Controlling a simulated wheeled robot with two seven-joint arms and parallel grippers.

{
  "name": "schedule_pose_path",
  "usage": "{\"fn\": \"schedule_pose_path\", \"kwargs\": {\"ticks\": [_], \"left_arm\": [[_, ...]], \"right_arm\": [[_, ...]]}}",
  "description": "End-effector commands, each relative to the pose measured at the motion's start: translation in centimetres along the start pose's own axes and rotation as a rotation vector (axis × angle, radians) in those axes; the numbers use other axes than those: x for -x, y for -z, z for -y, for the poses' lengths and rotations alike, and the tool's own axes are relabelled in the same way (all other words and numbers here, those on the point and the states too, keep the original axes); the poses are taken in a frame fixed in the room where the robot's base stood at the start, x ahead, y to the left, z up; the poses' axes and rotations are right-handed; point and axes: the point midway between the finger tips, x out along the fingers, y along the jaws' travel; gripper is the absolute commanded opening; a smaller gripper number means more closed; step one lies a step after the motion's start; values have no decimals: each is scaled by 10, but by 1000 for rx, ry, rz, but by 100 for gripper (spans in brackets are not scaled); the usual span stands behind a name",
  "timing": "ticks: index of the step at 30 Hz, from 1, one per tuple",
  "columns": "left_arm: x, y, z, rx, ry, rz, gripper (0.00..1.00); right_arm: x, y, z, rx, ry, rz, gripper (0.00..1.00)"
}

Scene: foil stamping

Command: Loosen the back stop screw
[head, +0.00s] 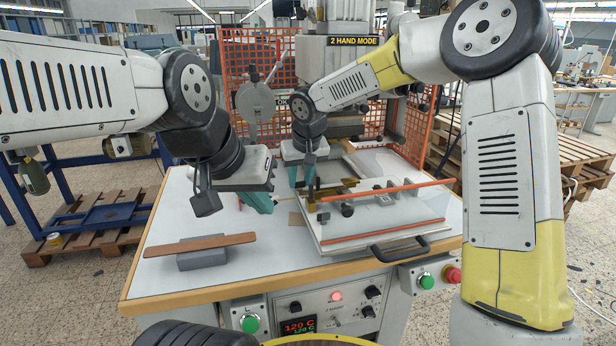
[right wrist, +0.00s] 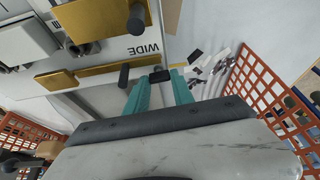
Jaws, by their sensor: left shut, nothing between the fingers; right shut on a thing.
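My right gripper (head: 309,185) is at the back left corner of the sliding plate (head: 385,241), next to the brass stops (head: 333,191). In the right wrist view its teal fingers (right wrist: 160,88) are shut on a small black screw head (right wrist: 160,74) beside the end of a long brass bar (right wrist: 100,77). A black pin (right wrist: 124,76) stands on that bar, and another black knob (right wrist: 136,20) is on a second brass piece (right wrist: 100,18). My left gripper (head: 264,206) is shut and empty above the table, left of the plate.
A wooden strip (head: 200,245) lies across a grey block (head: 202,260) at the table's left front. The plate has a black handle (head: 398,249) at its front. An orange mesh guard (head: 250,60) stands behind. The white table (head: 165,225) is clear around the block.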

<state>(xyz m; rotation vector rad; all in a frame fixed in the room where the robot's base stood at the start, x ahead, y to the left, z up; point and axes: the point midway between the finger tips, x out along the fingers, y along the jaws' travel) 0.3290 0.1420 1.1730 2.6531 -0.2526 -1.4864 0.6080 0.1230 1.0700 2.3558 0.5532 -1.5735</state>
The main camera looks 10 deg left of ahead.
Motion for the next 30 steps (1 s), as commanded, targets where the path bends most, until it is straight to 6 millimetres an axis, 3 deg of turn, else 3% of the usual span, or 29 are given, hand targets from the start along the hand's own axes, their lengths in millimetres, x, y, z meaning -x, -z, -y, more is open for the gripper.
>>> {"fn": "schedule_pose_path", "kwargs": {"ticks": [30], "left_arm": [[0, 0, 0, 0, 0, 0, 0]], "right_arm": [[0, 3, -5, 713, 296, -3, 0]]}}
